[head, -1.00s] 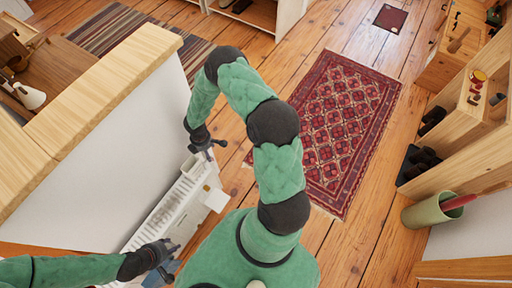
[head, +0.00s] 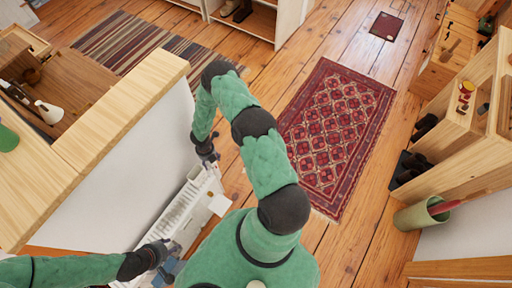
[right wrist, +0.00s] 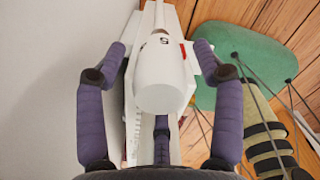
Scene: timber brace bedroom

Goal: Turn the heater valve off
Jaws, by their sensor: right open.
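The white heater (head: 180,218) stands low against the side of the white partition in the head view. Its valve is a white round knob (right wrist: 163,88) with a dark marking and a red mark, seen large in the right wrist view. My right gripper (right wrist: 160,50) is open, with one purple finger on each side of the knob and gaps visible between. In the head view my right gripper (head: 208,156) is at the heater's far end, and the knob is hard to make out there. My left gripper (head: 163,254) is over the heater's near end; its jaws are too small to judge.
The wood-topped partition (head: 120,105) rises left of the heater. A red patterned rug (head: 335,135) lies on the open wooden floor to the right. Wooden shelving (head: 465,130) and a green bin (head: 420,213) stand at the far right.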

